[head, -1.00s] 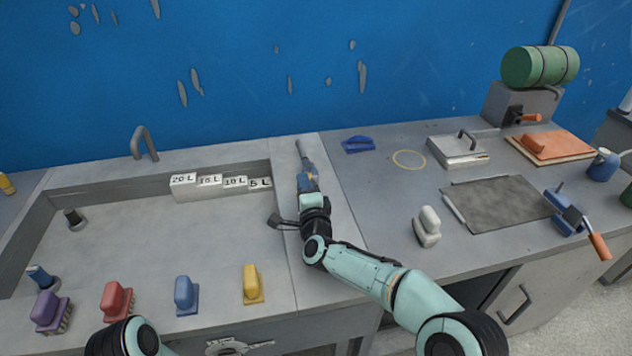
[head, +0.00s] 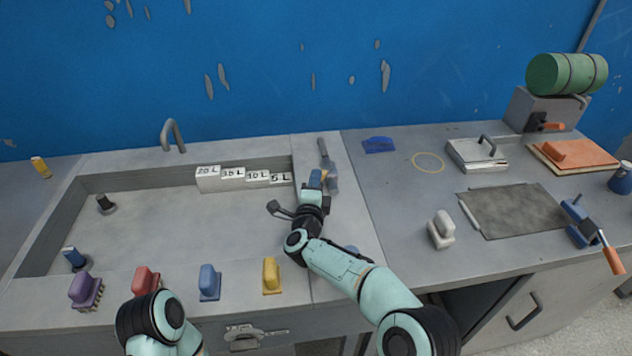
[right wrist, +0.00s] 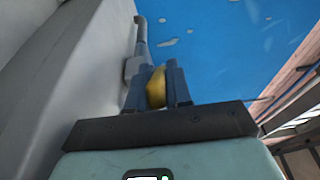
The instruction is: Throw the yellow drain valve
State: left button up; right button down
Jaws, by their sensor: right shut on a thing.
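The yellow drain valve shows only as a small yellow handle (right wrist: 156,88) in the right wrist view, partly hidden by my fingers. A grey pipe-like piece (head: 323,151) stands just beyond the fingers. My left gripper is out of view; only part of its arm shows at the bottom.
The sink (head: 180,240) lies left of my right gripper, with labelled white blocks (head: 207,178) along its back edge. Coloured brushes, including a yellow one (head: 271,276), line its front rim. A white brush (head: 441,230) and grey mat (head: 512,208) lie to the right.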

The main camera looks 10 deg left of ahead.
jog(key=c, duration=1.4)
grip_release()
jog(key=s, duration=1.3)
jog(key=shift+s, duration=0.2)
